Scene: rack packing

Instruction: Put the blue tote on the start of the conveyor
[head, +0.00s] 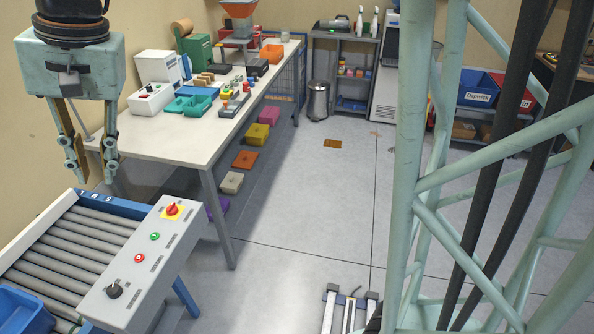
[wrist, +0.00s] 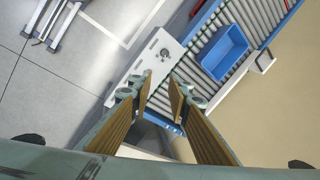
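A blue tote (head: 22,312) shows at the bottom left of the head view, cut off by the frame. The wrist view shows this tote (wrist: 226,50) whole, apparently empty, resting on the conveyor rollers. The conveyor (head: 75,243) has grey rollers and blue side rails; it also shows in the wrist view (wrist: 262,18). My gripper (head: 92,172) hangs above the conveyor end near the white table, fingers down. In the wrist view my gripper (wrist: 158,95) has its fingers apart with nothing between them. The tote is clear of the fingers.
A grey control panel (head: 135,262) with knobs and buttons runs along the conveyor's side. A white worktable (head: 185,140) carrying tools and small parts stands beyond it. Another blue bin (head: 478,90), with a label, sits on a shelf at the right. The middle floor is open.

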